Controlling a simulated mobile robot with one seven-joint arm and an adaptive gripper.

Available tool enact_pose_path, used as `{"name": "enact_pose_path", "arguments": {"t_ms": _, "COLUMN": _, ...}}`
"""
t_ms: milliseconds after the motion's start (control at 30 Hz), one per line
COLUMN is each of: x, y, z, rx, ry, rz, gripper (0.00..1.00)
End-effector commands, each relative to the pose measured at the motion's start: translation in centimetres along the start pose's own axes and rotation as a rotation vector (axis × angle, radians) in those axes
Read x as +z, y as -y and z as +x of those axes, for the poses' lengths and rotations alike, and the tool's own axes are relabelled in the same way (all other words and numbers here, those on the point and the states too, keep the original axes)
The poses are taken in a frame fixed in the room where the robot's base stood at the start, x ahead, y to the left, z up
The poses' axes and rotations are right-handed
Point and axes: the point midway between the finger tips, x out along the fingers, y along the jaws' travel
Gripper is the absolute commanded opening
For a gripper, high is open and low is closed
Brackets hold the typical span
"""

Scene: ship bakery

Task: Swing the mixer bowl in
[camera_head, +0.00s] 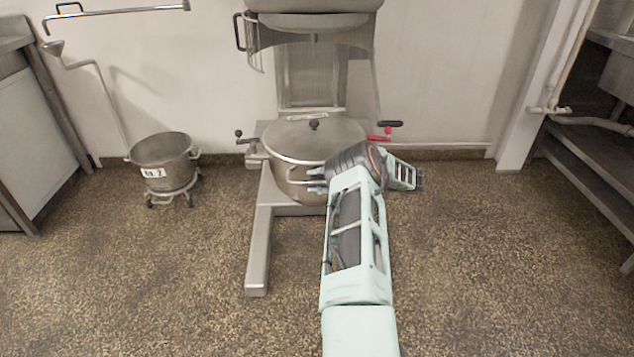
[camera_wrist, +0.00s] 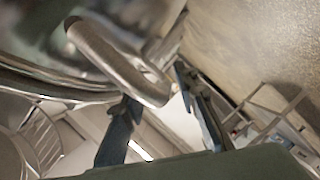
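The steel mixer bowl (camera_head: 290,181) sits low at the front of the mixer (camera_head: 258,235), below the raised mixer head (camera_head: 312,22). A flat round lid with a dark knob covers its top. My arm hides the bowl's right front. My gripper (camera_head: 317,180) is at the bowl's front side, its bluish fingertips showing just left of my wrist. In the wrist view a curved metal handle (camera_wrist: 110,52) reaches between the two spread fingers of my gripper (camera_wrist: 157,88). I cannot tell whether the fingers touch it.
A red lever (camera_head: 379,138) and a black knob stand at the bowl's right, another lever (camera_head: 246,140) at its left. A small wheeled bowl (camera_head: 164,152) is on the floor at left. A counter is far left, shelving (camera_head: 600,180) far right. The front floor is clear.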

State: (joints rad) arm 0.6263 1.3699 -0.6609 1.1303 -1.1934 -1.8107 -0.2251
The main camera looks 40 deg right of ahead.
Motion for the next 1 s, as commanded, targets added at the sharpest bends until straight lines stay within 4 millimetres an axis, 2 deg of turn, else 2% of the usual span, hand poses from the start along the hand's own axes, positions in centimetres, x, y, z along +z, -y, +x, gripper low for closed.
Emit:
{"name": "enact_pose_path", "arguments": {"t_ms": 267, "x": 0.0, "y": 0.1, "z": -0.6, "rx": -0.001, "ry": -0.002, "rz": 0.002, "gripper": 0.27}}
{"name": "enact_pose_path", "arguments": {"t_ms": 367, "x": 0.0, "y": 0.1, "z": -1.9, "rx": 0.0, "ry": -0.001, "rz": 0.002, "gripper": 0.27}}
{"name": "enact_pose_path", "arguments": {"t_ms": 700, "x": 0.1, "y": 0.1, "z": -9.0, "rx": 0.0, "ry": 0.001, "rz": 0.001, "gripper": 0.27}}
{"name": "enact_pose_path", "arguments": {"t_ms": 900, "x": 0.1, "y": 0.1, "z": -11.5, "rx": 0.0, "ry": 0.0, "rz": 0.002, "gripper": 0.27}}
{"name": "enact_pose_path", "arguments": {"t_ms": 1000, "x": 0.0, "y": 0.1, "z": -11.9, "rx": -0.001, "ry": -0.001, "rz": 0.002, "gripper": 0.27}}
